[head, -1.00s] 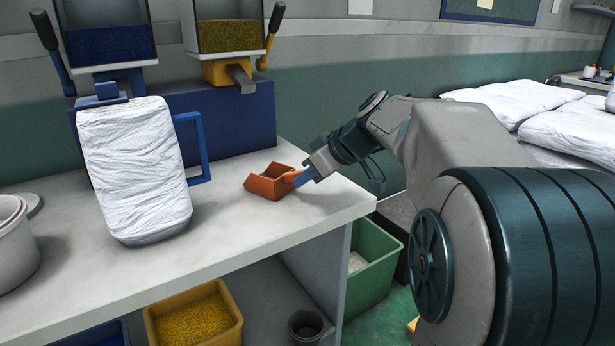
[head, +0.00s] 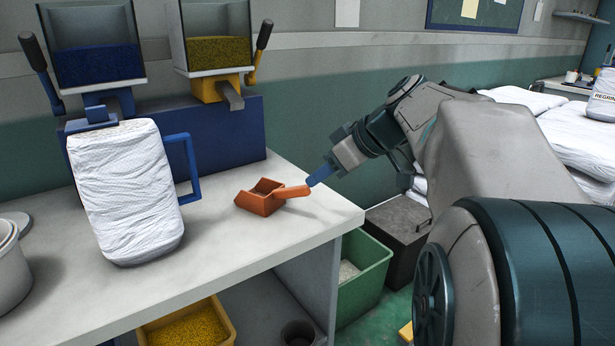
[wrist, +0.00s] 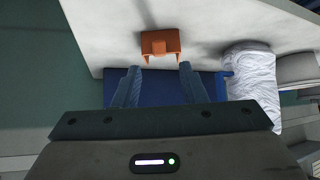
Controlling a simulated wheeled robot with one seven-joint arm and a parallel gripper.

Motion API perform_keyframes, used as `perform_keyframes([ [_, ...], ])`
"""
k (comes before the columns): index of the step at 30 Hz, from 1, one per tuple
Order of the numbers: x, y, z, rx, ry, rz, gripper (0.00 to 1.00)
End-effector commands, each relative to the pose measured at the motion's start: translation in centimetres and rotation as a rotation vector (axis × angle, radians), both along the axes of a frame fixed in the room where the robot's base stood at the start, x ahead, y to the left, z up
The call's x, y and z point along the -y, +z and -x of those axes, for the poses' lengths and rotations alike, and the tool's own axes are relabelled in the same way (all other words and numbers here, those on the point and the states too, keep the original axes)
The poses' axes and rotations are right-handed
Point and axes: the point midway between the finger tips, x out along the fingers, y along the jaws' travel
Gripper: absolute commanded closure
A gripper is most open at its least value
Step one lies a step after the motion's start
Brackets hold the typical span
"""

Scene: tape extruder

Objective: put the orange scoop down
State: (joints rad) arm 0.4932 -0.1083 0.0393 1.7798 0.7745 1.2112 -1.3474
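The orange scoop (head: 258,203) rests on the pale bench top (head: 225,235), near its right end. Its handle points right toward my gripper (head: 314,180). In the wrist view the scoop (wrist: 172,42) lies beyond the fingertips. My gripper's blue fingers (wrist: 159,68) stand wide apart there with nothing between them. In the head view the fingertips are close to the handle's end, and a small gap shows. What lies inside the scoop is too small to tell.
A white sack (head: 125,195) stands left of the scoop, before a blue stand with two hoppers (head: 220,52). A bucket (head: 8,265) is at the far left. A green bin (head: 365,275) and a yellow bin (head: 190,325) sit below. Bench space around the scoop is clear.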

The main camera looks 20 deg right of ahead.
Motion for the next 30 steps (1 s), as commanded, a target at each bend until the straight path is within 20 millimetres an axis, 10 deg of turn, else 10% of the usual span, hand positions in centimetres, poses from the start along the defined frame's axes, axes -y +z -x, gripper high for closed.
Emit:
perform_keyframes([
  [14, 1.0, 1.5, 1.7, -0.020, -0.007, -0.002, 0.62],
  [20, -2.0, -4.3, 4.4, -0.238, -0.124, -0.005, 0.62],
  [30, -6.0, -17.6, 14.4, -0.615, -0.494, 0.153, 0.62],
])
